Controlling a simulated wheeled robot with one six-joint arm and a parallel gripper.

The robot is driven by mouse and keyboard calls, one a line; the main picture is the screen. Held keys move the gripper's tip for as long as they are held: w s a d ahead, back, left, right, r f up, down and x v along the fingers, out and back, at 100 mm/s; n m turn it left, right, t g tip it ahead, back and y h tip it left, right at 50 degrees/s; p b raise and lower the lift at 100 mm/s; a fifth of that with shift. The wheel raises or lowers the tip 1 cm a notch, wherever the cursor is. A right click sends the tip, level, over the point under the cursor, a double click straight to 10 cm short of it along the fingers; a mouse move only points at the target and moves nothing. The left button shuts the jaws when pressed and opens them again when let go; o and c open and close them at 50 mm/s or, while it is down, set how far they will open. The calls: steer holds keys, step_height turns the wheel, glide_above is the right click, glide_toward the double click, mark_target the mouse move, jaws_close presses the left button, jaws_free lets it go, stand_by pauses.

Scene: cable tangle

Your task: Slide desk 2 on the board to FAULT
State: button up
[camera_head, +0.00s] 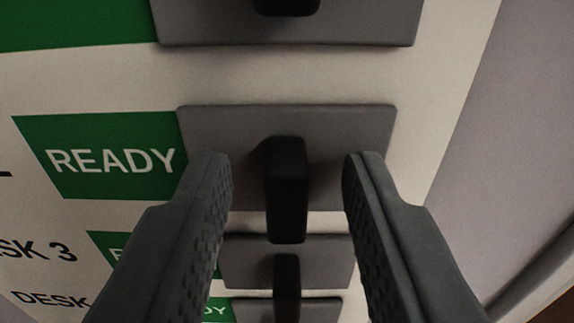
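A grey slider plate (340,128) sits on the white board (80,82) in the row directly above the one marked DESK 3, so it appears to be desk 2; its own name is cut off at the left edge. A dark upright handle (287,190) stands out from the plate. A green READY panel (110,160) shows to the left of the plate; no FAULT sign is in view. My gripper (287,167) is open, with one finger on each side of the handle and a gap on both sides. Neither finger visibly touches it.
Another slider plate (285,34) with a dark handle is above, partly cut off. The desk 3 plate (240,258) and a further plate (255,308) lie below, close by. The board's right edge borders a plain grey-lilac surface (510,130).

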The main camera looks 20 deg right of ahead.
steer(key=shift+c, duration=0.2)
jaws_close()
steer(key=a, duration=0.2)
steer(key=w+a, duration=0.1)
steer(key=a, duration=0.2)
steer(key=w+a, duration=0.1)
steer(key=a, duration=0.1)
steer(key=shift+w+a, duration=0.25)
steer(key=shift+o, duration=0.2)
jaws_free()
steer(key=shift+a, duration=0.15)
